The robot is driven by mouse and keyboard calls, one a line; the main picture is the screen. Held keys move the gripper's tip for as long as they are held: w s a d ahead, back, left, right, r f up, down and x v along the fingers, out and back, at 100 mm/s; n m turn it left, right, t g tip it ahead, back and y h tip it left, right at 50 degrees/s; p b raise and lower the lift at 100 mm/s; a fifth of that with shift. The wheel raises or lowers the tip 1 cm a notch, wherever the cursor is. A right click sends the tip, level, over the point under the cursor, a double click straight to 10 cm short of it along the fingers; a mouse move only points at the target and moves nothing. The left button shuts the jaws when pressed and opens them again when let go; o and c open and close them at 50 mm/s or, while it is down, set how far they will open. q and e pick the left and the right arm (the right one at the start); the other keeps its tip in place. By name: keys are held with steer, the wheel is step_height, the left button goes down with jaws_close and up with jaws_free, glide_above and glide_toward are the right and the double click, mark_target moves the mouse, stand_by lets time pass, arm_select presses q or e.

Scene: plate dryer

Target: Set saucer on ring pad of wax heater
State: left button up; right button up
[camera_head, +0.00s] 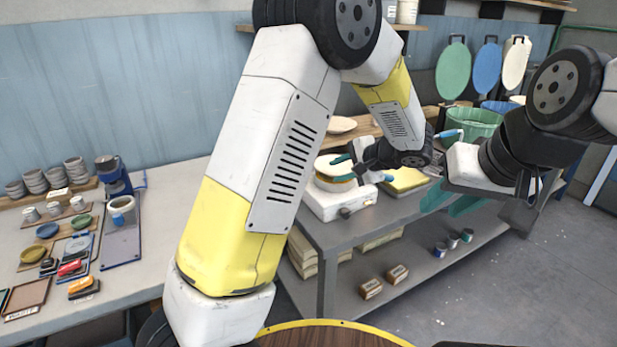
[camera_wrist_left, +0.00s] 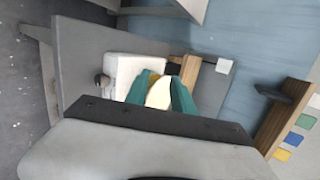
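The cream saucer (camera_head: 325,165) sits on top of the white wax heater (camera_head: 328,203) and looks nearly level. In the left wrist view the saucer (camera_wrist_left: 159,94) shows between my left fingers, with a bit of the amber ring pad (camera_wrist_left: 153,77) beside it on the heater (camera_wrist_left: 122,72). My left gripper (camera_head: 343,169) is at the saucer's right side. Its teal fingers are apart, on either side of part of the saucer; contact is hard to tell. The fingers hide much of the ring pad. My right gripper (camera_head: 441,165) is open and empty, to the right of the heater.
A yellow pad (camera_head: 405,180) lies right of the heater on the grey bench. Another pale dish (camera_head: 341,125) stands on a wooden board behind. A green bin (camera_head: 472,122) stands at the back right. The left table (camera_head: 150,225) holds cups, small dishes and tools.

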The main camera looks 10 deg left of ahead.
arm_select(q)
steer(key=s+a+r+n+g+h, duration=0.2)
steer(key=s+a+r+n+g, duration=0.15)
steer(key=s+a, duration=0.4)
steer(key=s+a+r+n+t+h, duration=0.1)
steer(key=s+r+n+h, duration=0.2)
steer(key=s, duration=0.7)
steer(key=s+a+r+n+t+h, duration=0.1)
steer(key=s+a+r+n+h, duration=0.1)
steer(key=s, duration=0.9)
step_height(320, 180, up, 3)
steer(key=n+h, duration=0.1)
steer(key=h, duration=0.2)
steer(key=shift+f, duration=0.2)
arm_select(e)
steer(key=shift+c, duration=0.5)
